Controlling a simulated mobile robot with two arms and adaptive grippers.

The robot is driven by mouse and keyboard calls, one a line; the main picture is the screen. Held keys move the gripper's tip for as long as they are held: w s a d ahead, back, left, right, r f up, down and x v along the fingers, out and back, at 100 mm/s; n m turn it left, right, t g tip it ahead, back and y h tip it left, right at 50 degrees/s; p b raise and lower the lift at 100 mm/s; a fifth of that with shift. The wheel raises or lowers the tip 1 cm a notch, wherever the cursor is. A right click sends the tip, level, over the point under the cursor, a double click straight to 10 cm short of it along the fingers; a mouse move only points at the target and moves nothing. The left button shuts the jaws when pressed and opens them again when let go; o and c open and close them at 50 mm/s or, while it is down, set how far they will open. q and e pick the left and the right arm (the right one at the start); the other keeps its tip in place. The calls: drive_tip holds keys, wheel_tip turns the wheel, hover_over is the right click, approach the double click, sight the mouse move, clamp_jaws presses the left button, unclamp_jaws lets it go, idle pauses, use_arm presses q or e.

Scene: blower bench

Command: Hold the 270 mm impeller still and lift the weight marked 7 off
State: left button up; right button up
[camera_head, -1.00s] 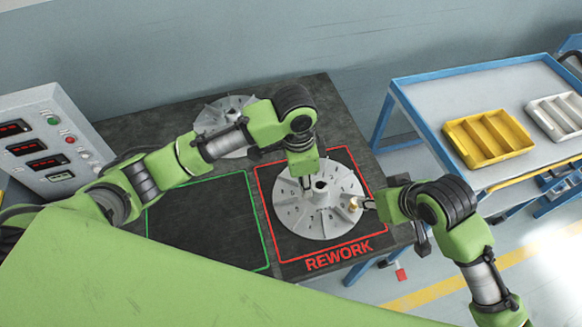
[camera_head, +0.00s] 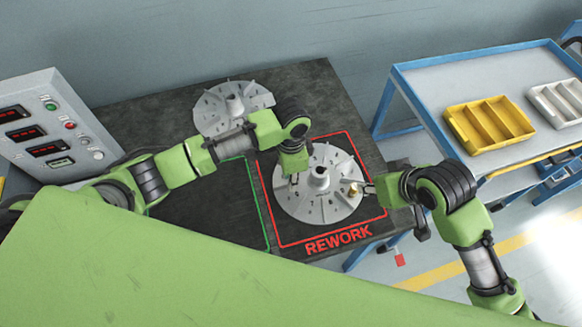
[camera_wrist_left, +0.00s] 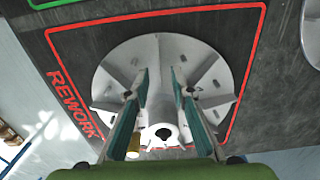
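The grey, round, vaned impeller (camera_head: 325,205) lies flat inside the red REWORK outline, with a raised hub (camera_head: 319,176) at its middle. It also shows in the left wrist view (camera_wrist_left: 115,75). A small brass weight (camera_head: 353,188) is at its right side; its marking is too small to read. My left gripper (camera_head: 293,180) is over the impeller left of the hub. In the wrist view its fingers (camera_wrist_left: 160,85) are apart, with grey impeller surface between them. My right gripper (camera_head: 369,188) reaches in from the right, its tips at the weight; its grip is unclear.
A second grey impeller (camera_head: 212,112) lies at the back of the dark bench, partly behind my left arm. A green outline (camera_head: 262,215) lies left of the red one. A control box (camera_head: 50,125) stands at left. A blue-framed cart (camera_head: 425,85) carries yellow (camera_head: 490,132) and white bins.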

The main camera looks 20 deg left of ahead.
use_arm(q)
drive_tip(key=shift+f, duration=0.95)
clamp_jaws()
drive_tip(key=shift+s+p, duration=0.1)
drive_tip(key=shift+p, duration=0.25)
idle(0.6)
